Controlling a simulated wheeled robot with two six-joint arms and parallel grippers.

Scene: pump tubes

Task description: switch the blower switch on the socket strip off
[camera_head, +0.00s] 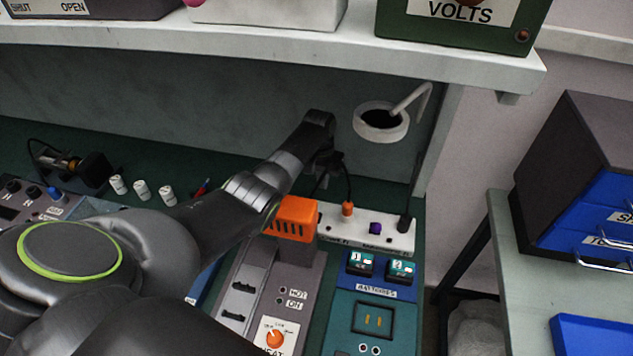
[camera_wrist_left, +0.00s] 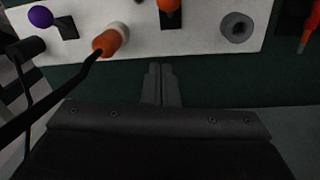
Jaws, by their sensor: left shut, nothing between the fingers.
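The white socket strip (camera_head: 400,238) lies at the back of the green bench; it crosses the top of the left wrist view (camera_wrist_left: 205,38). It carries a purple-tipped switch (camera_head: 375,228), also in the left wrist view (camera_wrist_left: 40,17), and an orange-tipped switch (camera_wrist_left: 168,5) cut by the frame's top edge. An orange plug (camera_head: 348,209) with a black cord stands between them. The strip's labels are too small to read, so I cannot tell which switch is the blower's. My left gripper (camera_wrist_left: 162,72) is shut and empty, its tips just short of the strip below the orange-tipped switch. My right gripper is out of view.
A white ring on a bent arm (camera_head: 381,122) hangs above the strip. An orange block (camera_head: 292,218) on a grey heater unit stands in front of its left end. A teal battery panel (camera_head: 345,345) lies in front. The shelf (camera_head: 440,58) overhangs the back.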

